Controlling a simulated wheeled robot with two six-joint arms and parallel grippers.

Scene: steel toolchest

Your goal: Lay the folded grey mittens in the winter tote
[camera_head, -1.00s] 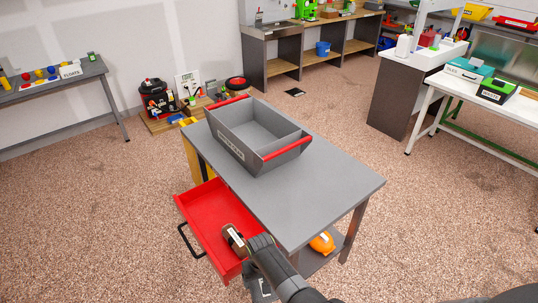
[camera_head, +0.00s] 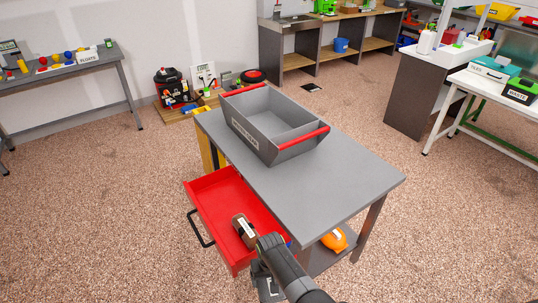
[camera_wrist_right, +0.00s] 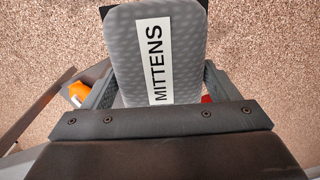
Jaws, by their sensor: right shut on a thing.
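The grey folded mittens (camera_wrist_right: 185,70), with a white MITTENS label, fill the middle of the right wrist view. They are between the fingers of my right gripper (camera_wrist_right: 158,92), which is shut on them. In the head view the right gripper (camera_head: 264,279) hangs low, in front of the red drawer and away from the tote; my arm partly hides it. The grey tote (camera_head: 245,134) has red handles and a divider and stands on the grey workbench (camera_head: 335,190). Its visible inside looks empty; its label is too small to read surely. My left gripper is not in view.
The red drawer (camera_head: 215,198) stands open below the bench's left edge. A brown labelled thing (camera_head: 240,222) shows over its front end, beside my arm. An orange thing (camera_head: 335,240) sits on the shelf underneath. The bench top right of the tote is clear.

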